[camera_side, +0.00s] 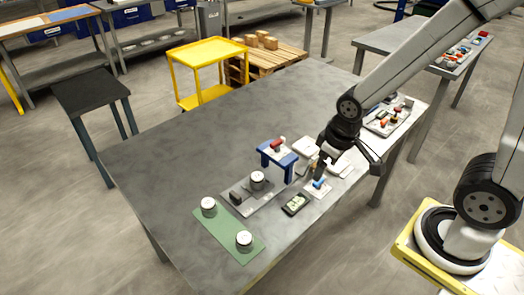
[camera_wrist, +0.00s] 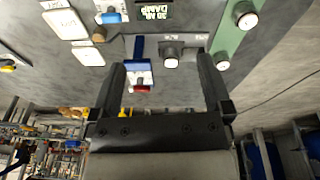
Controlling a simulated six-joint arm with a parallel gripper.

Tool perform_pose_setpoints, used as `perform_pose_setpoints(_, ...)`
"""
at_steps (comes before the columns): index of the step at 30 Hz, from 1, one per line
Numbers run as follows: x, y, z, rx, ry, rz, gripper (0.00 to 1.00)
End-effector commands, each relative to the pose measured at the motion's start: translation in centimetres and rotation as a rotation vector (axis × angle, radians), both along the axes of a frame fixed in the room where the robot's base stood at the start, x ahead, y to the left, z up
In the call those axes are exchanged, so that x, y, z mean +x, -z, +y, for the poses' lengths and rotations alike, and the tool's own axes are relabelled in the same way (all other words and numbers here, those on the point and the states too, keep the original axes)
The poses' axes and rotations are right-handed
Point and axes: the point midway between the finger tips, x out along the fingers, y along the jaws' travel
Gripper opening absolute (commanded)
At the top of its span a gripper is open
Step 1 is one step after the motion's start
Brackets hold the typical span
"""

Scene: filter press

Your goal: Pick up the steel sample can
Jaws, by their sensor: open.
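Several short cylindrical cans with pale tops are in view, and I cannot tell by label which is the steel sample can. One can (camera_side: 257,180) stands on the grey base plate beside the blue press frame (camera_side: 278,155); it shows between my fingers in the wrist view (camera_wrist: 170,58). Two more, a rear can (camera_side: 208,206) and a front can (camera_side: 244,241), stand on the green mat (camera_side: 222,230). My gripper (camera_side: 348,163) is open and empty, above the table to the right of the press. Its two dark fingers also show in the wrist view (camera_wrist: 161,65).
A black display (camera_side: 295,204) and a small block with a blue part (camera_side: 318,186) lie near the table's front edge. White plates (camera_side: 306,146) and a tray of small parts (camera_side: 388,118) are right of the press. The table's left and back are clear.

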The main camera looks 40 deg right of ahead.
Motion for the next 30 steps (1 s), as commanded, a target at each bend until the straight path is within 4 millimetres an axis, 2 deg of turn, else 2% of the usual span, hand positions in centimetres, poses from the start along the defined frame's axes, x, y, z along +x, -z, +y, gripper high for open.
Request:
perform_pose_setpoints(10,0.4,3.4,-0.6,-0.223,-0.395,0.227,1.0)
perform_pose_setpoints(17,1.8,5.6,-1.6,-0.425,-0.698,0.378,1.0)
perform_pose_setpoints(24,4.5,7.8,-2.3,-0.661,-1.006,0.503,1.0)
perform_pose_setpoints(30,7.5,9.6,-1.9,-0.877,-1.254,0.573,1.0)
